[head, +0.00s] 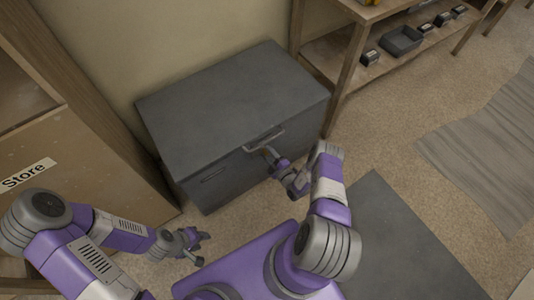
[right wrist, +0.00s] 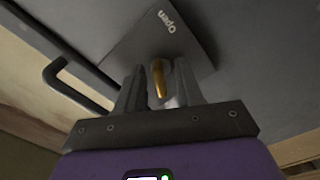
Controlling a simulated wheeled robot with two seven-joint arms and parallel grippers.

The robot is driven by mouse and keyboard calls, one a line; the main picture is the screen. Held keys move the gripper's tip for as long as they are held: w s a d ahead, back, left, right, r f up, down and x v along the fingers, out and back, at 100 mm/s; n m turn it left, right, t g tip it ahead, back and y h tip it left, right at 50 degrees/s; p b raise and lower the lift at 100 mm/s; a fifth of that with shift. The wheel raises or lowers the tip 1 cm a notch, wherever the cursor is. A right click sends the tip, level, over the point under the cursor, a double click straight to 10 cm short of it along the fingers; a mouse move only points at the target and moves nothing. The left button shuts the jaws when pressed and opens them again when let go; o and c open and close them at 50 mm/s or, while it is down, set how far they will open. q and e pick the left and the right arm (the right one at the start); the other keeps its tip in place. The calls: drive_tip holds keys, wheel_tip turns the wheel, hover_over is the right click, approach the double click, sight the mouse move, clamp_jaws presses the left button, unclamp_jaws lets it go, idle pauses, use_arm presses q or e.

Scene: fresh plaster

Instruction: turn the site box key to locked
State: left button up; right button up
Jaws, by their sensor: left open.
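The site box (head: 235,105) is a dark grey chest with its lid down, standing against the wall in the head view. In the right wrist view a grey plate (right wrist: 120,45) on the box bears the word "Open". The key's lock is hidden. My left gripper (head: 201,247) is open and empty, low in front of the box's left end.
A dark bar handle (right wrist: 70,85) is left of the key in the right wrist view. A wooden cabinet marked "Store" (head: 28,174) stands left of the box. A grey mat (head: 390,240) lies on the floor.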

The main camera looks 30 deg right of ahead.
drive_tip(key=shift+w, duration=0.55)
drive_tip(key=shift+c, duration=0.3)
clamp_jaws()
